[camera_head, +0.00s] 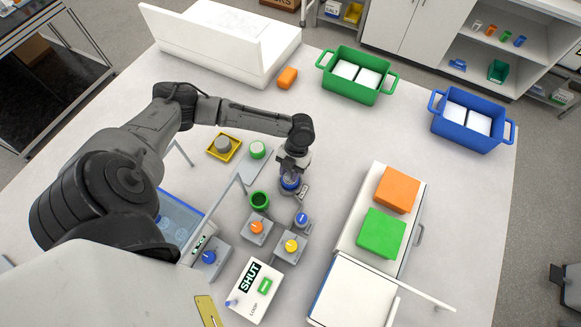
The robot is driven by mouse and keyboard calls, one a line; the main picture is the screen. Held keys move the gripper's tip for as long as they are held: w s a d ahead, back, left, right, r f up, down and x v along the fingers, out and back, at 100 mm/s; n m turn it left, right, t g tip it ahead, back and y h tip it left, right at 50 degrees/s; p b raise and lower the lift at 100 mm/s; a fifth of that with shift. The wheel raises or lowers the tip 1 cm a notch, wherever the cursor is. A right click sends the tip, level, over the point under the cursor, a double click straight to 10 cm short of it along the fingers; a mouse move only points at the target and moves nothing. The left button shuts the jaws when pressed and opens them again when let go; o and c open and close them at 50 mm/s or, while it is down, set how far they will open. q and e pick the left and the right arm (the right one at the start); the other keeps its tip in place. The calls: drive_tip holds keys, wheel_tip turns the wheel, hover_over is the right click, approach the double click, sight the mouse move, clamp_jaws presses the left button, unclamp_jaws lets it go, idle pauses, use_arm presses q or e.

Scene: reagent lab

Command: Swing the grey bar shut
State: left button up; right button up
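A thin pale grey bar (222,206) runs slantwise over the left part of the table, beside a clear, blue-tinted tank (180,222); I cannot tell if it is the task's bar or how it is hinged. A white box (254,291) at the front carries a "SHUT" label and a green part. My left gripper (290,187) points down right of the bar, apart from it. A blue round thing shows at its fingers, and I cannot tell whether they are closed on it. My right gripper is out of view.
Knobbed grey blocks, orange (257,227), yellow (291,246) and blue (209,257), stand near the front. A green cup (260,200) is left of my gripper. Green (353,92) and blue (468,138) bins stand behind. A white cabinet (352,225) carries orange and green blocks.

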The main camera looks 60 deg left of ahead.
use_arm(q)
drive_tip(key=shift+o, duration=1.1)
drive_tip(key=b+v, duration=0.1)
drive_tip(key=v, duration=1.3)
drive_tip(key=shift+b, duration=0.3)
